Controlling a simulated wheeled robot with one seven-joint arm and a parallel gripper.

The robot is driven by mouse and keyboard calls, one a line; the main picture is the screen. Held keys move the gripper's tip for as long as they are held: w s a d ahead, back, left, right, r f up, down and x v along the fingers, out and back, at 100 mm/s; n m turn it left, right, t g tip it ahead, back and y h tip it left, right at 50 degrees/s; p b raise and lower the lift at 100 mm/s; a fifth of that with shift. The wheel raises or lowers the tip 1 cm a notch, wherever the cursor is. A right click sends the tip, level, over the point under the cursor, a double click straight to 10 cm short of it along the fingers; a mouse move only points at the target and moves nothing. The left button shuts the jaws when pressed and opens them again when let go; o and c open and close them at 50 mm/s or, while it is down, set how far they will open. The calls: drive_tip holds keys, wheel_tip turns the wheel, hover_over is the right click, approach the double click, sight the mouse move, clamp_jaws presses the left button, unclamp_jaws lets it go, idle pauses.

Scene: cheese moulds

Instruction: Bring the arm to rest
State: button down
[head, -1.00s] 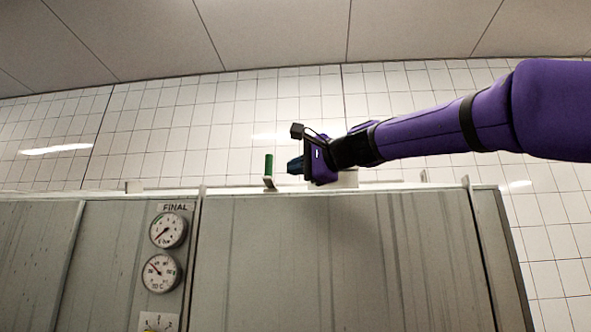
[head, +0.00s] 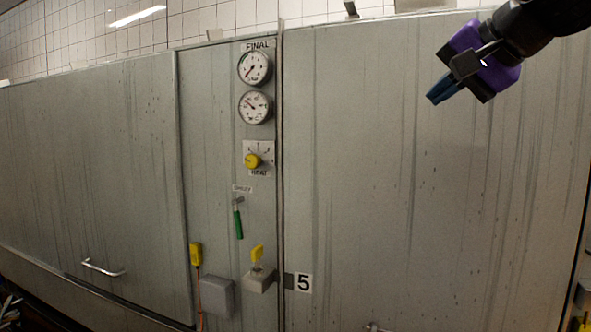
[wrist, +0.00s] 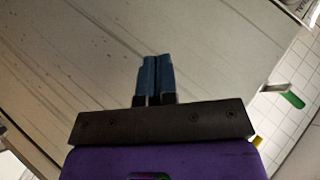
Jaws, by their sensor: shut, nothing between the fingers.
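My gripper (head: 440,92) is at the upper right of the head view, in front of the grey metal panel (head: 430,190) marked 5. Its dark blue fingers point down and to the left. In the wrist view my gripper (wrist: 155,62) shows its two blue fingers side by side and closed, with nothing between them. The gripper looks apart from the panel, but the exact gap is hard to tell.
The panel carries two gauges (head: 255,85), a yellow knob (head: 252,161), a green-handled lever (head: 238,222), a yellow switch (head: 257,254) on a box and a metal handle (head: 103,268). In the wrist view a green handle (wrist: 292,100) sticks out at the right edge. White tiled wall rises behind.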

drive_tip(key=s+d+f+n+g+h, duration=0.2)
drive_tip(key=s+f, duration=0.6)
drive_tip(key=f, duration=0.4)
drive_tip(key=s+d+f+n+g+h, duration=0.3)
drive_tip(key=s+d+f, duration=0.3)
drive_tip(key=s+f, duration=0.3)
wheel_tip(320, 180, down, 4)
drive_tip(key=shift+f+n, duration=0.25)
drive_tip(key=shift+n, duration=0.25)
